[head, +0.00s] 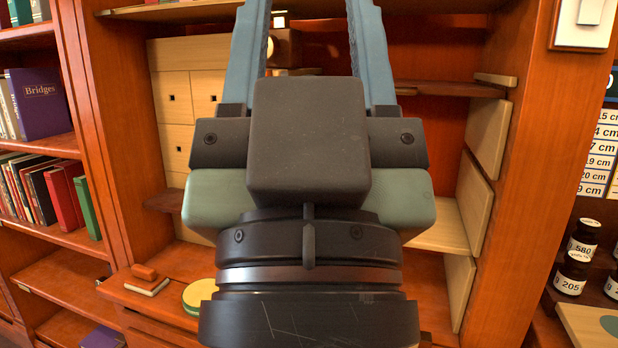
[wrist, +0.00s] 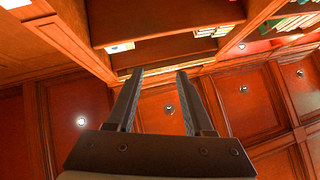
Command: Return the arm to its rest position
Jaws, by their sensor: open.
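My gripper (wrist: 160,72) shows in the wrist view with its two dark fingers apart and nothing between them. It points up at the wooden coffered ceiling (wrist: 250,100) and the underside of shelves. In the head view my arm's end fills the middle, with the two blue-grey fingers (head: 307,40) spread and reaching past the top edge of the picture. The fingertips are out of the head view. My wrist hides much of the wooden cabinet (head: 430,55) behind it.
A bookshelf (head: 40,240) with several books stands at the left. Labelled dark jars (head: 572,272) stand at the right. Pale wooden panels (head: 487,122) line the cabinet's right side.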

